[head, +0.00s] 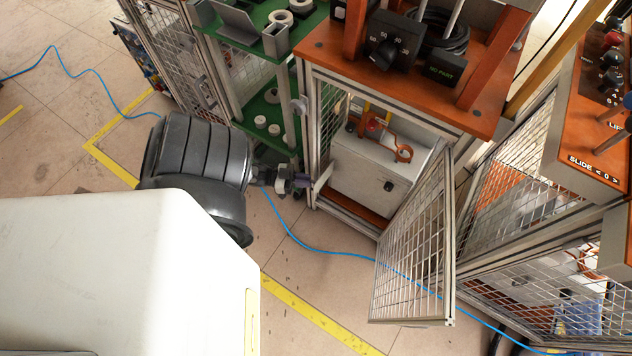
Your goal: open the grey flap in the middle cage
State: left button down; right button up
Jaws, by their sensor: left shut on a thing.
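The middle cage (380,222) has an orange top, and a grey-framed mesh door (412,250) stands swung out at its right side. My right gripper is not in view.
A green-shelved rack (262,110) stands close behind my left gripper. Another mesh cage (520,190) with an orange panel (590,165) is at the right.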

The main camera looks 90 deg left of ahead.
pick_arm(q)
jog(key=shift+w+a+f, duration=0.15)
jog(key=shift+a, duration=0.1)
jog(key=c, duration=1.6)
grip_release()
jog(key=o, duration=0.4)
jog(key=shift+w+a, duration=0.1)
jog(key=shift+w, duration=0.4)
jog(key=shift+r, duration=0.2)
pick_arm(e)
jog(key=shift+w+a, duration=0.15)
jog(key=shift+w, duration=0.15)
pick_arm(q)
jog(key=shift+s, duration=0.2)
